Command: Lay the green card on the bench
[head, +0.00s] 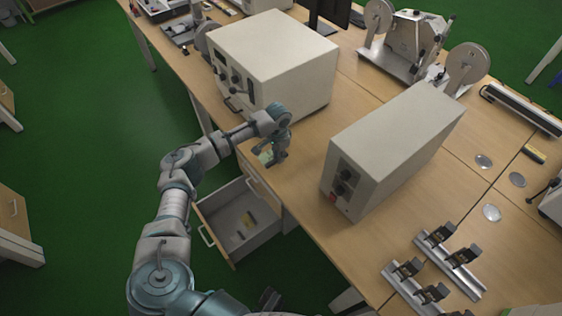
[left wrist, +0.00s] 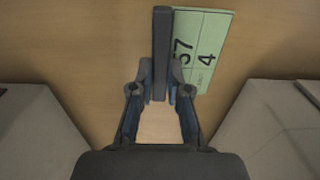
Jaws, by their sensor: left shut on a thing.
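The green card (head: 265,153) is at my left gripper, over the front edge area of the wooden bench (head: 300,215). In the left wrist view the card (left wrist: 210,48) shows black digits, with a dark bar (left wrist: 162,40) along its left edge. My left gripper (head: 275,160) points down between two beige boxes, and in the left wrist view its fingertips (left wrist: 161,85) close on the dark bar of the card. Whether the card touches the bench top or hangs just above it, I cannot tell. My right gripper is not in view.
A large beige box (head: 285,55) stands behind the gripper and another beige box (head: 395,145) to its right. An open drawer (head: 235,220) juts out below the bench edge. Metal rail fixtures (head: 435,270) stand at the front right. Bare bench lies between the boxes.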

